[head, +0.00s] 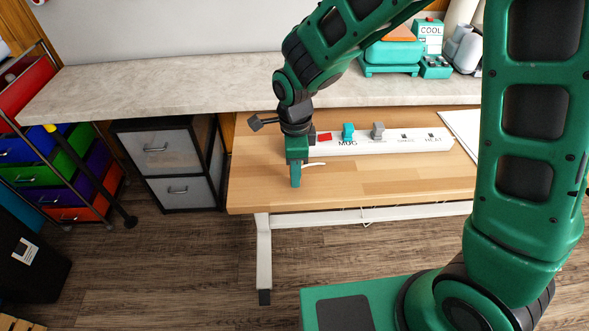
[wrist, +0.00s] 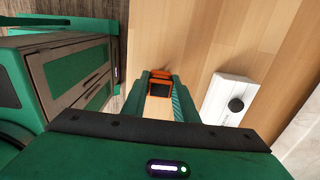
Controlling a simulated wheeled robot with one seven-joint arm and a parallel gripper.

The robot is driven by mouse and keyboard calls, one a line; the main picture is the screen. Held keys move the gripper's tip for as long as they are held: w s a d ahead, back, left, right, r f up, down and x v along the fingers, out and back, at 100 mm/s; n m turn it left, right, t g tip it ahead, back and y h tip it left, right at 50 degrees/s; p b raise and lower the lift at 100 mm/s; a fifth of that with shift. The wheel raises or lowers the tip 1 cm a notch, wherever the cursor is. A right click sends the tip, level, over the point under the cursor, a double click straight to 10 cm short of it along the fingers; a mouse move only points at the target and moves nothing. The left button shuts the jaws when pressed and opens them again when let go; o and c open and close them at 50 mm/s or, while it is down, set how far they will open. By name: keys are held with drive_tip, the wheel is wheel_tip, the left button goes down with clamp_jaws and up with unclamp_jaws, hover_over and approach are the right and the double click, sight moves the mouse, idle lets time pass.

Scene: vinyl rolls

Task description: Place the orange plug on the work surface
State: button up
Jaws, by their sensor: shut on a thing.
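The orange plug (wrist: 158,77), with a dark part below its orange rim, sits between the fingertips of my gripper (wrist: 160,88) in the wrist view. My gripper is shut on it. In the head view my gripper (head: 296,174) points down over the left part of the wooden work surface (head: 400,186). The plug is hidden by the fingers there. I cannot tell whether the plug touches the wood. The bare wood also shows in the wrist view (wrist: 205,40).
A white strip (head: 390,145) labelled "MUG" and "HEAT" lies behind my gripper, with red, teal (head: 348,131) and grey (head: 378,130) plugs. A thin white piece (head: 315,164) is beside my fingers. Drawers (head: 166,160) stand left of the table. Wood to the right is clear.

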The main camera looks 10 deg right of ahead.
drive_tip(key=shift+f, duration=0.15)
drive_tip(key=o, duration=1)
drive_tip(key=shift+o, duration=0.2)
wheel_tip(320, 180, up, 12)
drive_tip(key=shift+r, duration=0.2)
